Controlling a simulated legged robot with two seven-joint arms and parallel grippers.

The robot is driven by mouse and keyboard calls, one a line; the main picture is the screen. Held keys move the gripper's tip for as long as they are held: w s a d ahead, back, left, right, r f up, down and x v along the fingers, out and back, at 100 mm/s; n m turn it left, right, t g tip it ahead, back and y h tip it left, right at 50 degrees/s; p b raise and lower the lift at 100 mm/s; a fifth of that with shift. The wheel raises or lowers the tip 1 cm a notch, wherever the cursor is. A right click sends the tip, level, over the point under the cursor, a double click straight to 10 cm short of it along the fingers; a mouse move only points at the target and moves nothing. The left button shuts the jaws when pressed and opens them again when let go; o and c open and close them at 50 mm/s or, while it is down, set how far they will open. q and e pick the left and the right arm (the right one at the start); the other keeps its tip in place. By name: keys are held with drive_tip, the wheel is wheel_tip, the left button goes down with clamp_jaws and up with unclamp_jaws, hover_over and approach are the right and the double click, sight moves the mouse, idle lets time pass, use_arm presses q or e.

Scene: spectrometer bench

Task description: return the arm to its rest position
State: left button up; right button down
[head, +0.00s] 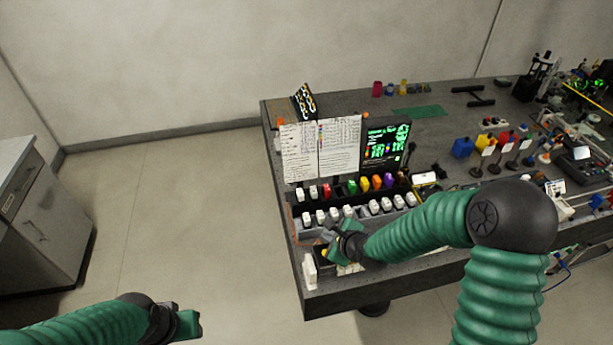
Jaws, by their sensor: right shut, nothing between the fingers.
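My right arm, green and ribbed with a dark elbow, reaches in from the lower right over the bench. My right gripper (330,243) is near the bench's front left corner, just in front of a row of white blocks. It is shut and holds nothing. My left gripper (188,322) is low in the picture at the left, over the floor and away from the bench. Its fingers are too small and turned away to tell if they are open.
The dark bench (350,303) carries paper sheets (320,150), a green-lit screen (386,144), coloured blocks and crowded instruments at the right. A white block (309,270) stands by the front left corner. A cabinet (42,215) is at the left; floor between is clear.

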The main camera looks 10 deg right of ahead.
drive_tip(key=s+d+f+n+g+b, duration=0.1)
drive_tip(key=s+f+n+g+b, duration=0.1)
drive_tip(key=s+n+b, duration=0.2)
drive_tip(key=s+d+f+n+g+h+b, duration=0.1)
drive_tip(key=s+f+n+g+b, duration=0.1)
drive_tip(key=s+n, duration=0.8)
drive_tip(key=s+d+f+n+g+h+b, duration=0.1)
drive_tip(key=s+n+b, duration=0.4)
drive_tip(key=n, duration=0.5)
wheel_tip(320, 180, down, 2)
drive_tip(key=shift+s+f+g+b, duration=0.2)
drive_tip(key=shift+s+g+b, duration=0.2)
drive_tip(key=shift+s+g, duration=0.55)
drive_tip(key=shift+s+t, duration=0.2)
drive_tip(key=shift+t, duration=0.05)
drive_tip(key=shift+a, duration=0.1)
